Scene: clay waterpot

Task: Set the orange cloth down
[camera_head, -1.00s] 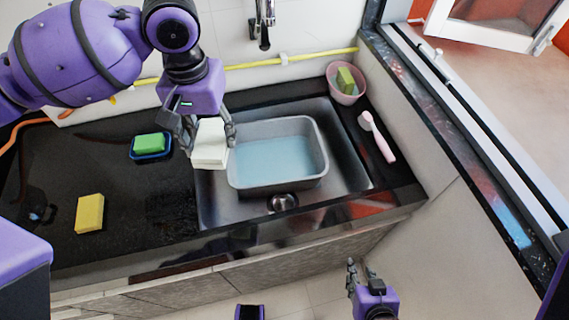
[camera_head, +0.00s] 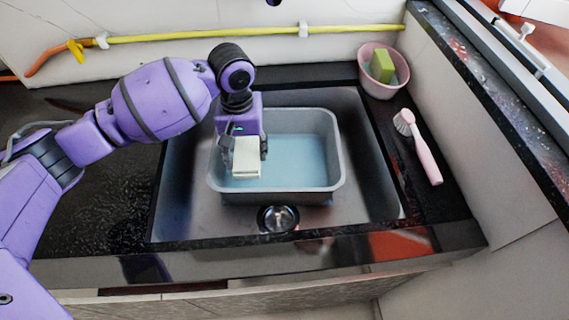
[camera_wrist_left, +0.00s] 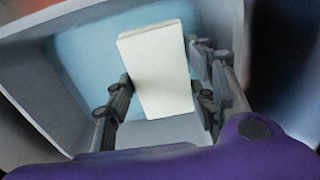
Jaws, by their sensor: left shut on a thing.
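No orange cloth shows in either view. My left gripper (camera_head: 246,152) is shut on a cream-white block (camera_head: 246,163), perhaps a sponge or folded cloth. It holds the block over the left part of a grey tub (camera_head: 275,197) with pale blue water inside. In the left wrist view, the block (camera_wrist_left: 160,75) sits between the two fingers of my left gripper (camera_wrist_left: 160,100), with the water and tub walls behind it. I cannot tell whether the block touches the water. My right gripper is not in view.
The tub stands in a metal sink (camera_head: 182,215) with a drain (camera_head: 278,219) in front. To the right are a pink bowl (camera_head: 382,88) with a green sponge (camera_head: 382,65) and a pink-handled brush (camera_head: 418,148). The dark counter (camera_head: 110,215) at left has bare room.

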